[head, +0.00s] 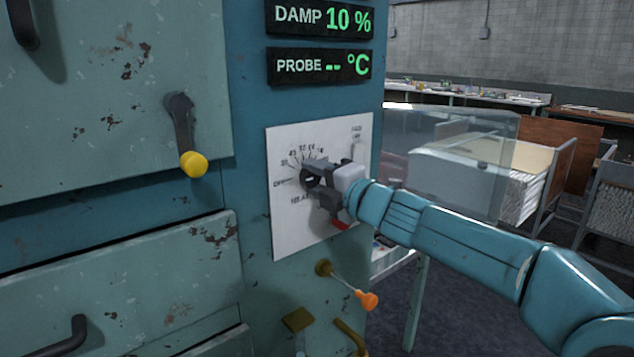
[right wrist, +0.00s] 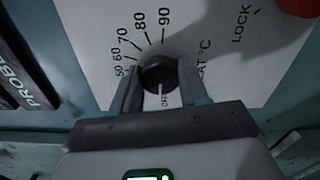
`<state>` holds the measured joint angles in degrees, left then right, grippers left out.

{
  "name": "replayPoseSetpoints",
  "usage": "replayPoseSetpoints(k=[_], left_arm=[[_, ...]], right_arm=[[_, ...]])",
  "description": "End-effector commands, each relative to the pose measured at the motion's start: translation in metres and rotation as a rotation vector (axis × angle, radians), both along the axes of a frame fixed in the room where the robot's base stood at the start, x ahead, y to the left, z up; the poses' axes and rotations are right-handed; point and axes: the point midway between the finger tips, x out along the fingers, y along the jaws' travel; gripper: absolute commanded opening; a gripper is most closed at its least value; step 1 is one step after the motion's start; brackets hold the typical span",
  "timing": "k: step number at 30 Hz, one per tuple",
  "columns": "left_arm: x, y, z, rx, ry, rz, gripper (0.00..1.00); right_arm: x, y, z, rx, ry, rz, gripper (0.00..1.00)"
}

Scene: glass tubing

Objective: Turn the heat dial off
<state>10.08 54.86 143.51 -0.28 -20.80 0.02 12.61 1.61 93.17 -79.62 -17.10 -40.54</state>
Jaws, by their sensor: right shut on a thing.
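The heat dial (right wrist: 158,75) is a round black knob on a white scale plate (head: 290,225) fixed to the blue cabinet front. My right gripper (right wrist: 160,82) has a finger on each side of the dial and is shut on it. In the head view the right gripper (head: 312,184) reaches in from the right and hides most of the knob. In the wrist view a white line shows at the knob's lower edge, close to small lettering that seems to read OFF. Whether this line is the dial's pointer is hard to tell. My left gripper is not in view.
A lever with a yellow knob (head: 193,164) is left of the plate. An orange-tipped lever (head: 367,300) juts out below it. A red part (head: 340,224) shows under the gripper. The displays above read DAMP 10 % (head: 320,18) and PROBE -- °C (head: 320,66). A clear panel (head: 460,150) stands right.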

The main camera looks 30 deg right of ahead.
Motion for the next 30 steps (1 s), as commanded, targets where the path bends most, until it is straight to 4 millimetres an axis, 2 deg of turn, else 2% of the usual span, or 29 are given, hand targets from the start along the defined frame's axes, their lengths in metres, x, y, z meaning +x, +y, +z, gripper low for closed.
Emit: replayPoseSetpoints(k=[9, 25, 26, 27, 28, 30], left_arm=[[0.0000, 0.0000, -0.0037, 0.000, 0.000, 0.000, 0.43], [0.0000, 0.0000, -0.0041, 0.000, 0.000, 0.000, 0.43], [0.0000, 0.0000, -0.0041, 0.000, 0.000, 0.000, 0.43], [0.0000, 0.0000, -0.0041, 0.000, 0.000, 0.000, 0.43], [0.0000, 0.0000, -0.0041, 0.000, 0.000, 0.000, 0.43], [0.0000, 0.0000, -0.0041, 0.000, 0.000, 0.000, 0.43]], right_arm=[[0.0000, 0.0002, 0.0006, -0.115, -0.010, 0.000, 0.13], [0.0000, 0.0002, 0.0010, -0.140, -0.012, 0.000, 0.13], [0.0000, 0.0002, 0.0010, -0.140, -0.012, 0.000, 0.47], [0.0000, 0.0002, 0.0010, -0.140, -0.012, 0.000, 0.60], [0.0000, 0.0002, 0.0010, -0.140, -0.012, 0.000, 0.69], [0.0000, 0.0001, 0.0009, -0.139, -0.012, 0.000, 0.69]])
